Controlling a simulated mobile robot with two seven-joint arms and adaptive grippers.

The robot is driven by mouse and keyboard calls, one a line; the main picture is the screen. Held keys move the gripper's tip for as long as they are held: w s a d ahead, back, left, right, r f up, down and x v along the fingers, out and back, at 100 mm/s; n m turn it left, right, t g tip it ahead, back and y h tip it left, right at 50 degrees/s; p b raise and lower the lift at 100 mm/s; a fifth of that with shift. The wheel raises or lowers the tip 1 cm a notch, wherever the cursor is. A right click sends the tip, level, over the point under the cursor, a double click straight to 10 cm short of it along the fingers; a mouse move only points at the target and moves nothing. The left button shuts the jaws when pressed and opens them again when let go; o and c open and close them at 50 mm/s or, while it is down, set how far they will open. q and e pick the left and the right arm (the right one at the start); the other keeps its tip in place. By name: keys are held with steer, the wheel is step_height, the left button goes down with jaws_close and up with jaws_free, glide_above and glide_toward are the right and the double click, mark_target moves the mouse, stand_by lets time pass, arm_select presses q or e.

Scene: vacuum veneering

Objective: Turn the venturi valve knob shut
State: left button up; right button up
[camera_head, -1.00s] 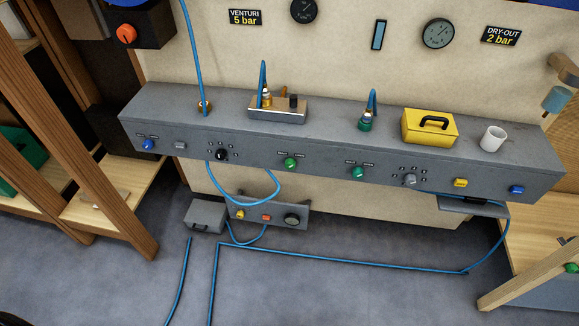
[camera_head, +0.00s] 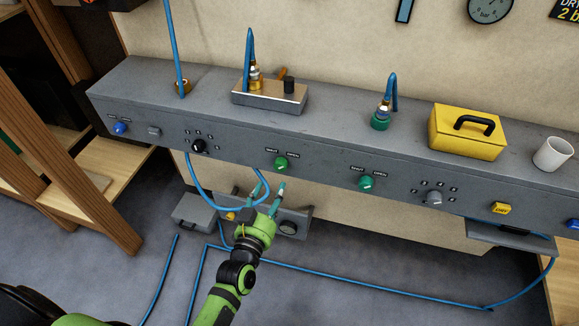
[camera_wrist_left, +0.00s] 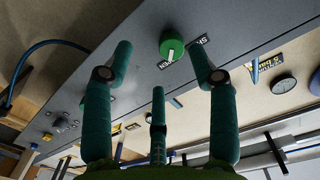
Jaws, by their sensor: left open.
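The green venturi valve knob (camera_head: 281,163) sits on the front face of the grey bench rail, with small shut and open labels above it. My left gripper (camera_head: 271,190) is just below and in front of it, fingers pointing up toward the rail. In the left wrist view a green knob (camera_wrist_left: 171,45) with a white mark lies ahead, between and beyond the spread fingertips (camera_wrist_left: 165,60). The fingers are open and look apart from the knob. My right gripper is not in view.
A second green knob (camera_head: 366,183) and a grey selector (camera_head: 433,198) are to the right. A black selector (camera_head: 198,146) is to the left. Blue hose (camera_head: 196,190) loops below the rail near my gripper. A yellow box (camera_head: 466,132) and white cup (camera_head: 553,154) stand on top.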

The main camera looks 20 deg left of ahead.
mark_target(279, 169)
arm_select(q)
steer(key=w, duration=0.2)
steer(key=w+r, duration=0.1)
steer(key=w, duration=0.4)
steer(key=shift+w+r+b, duration=0.1)
steer(key=shift+r+b, duration=0.2)
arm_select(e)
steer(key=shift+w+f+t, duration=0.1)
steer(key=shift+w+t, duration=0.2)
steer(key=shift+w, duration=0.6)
arm_select(q)
steer(key=c, duration=1.1)
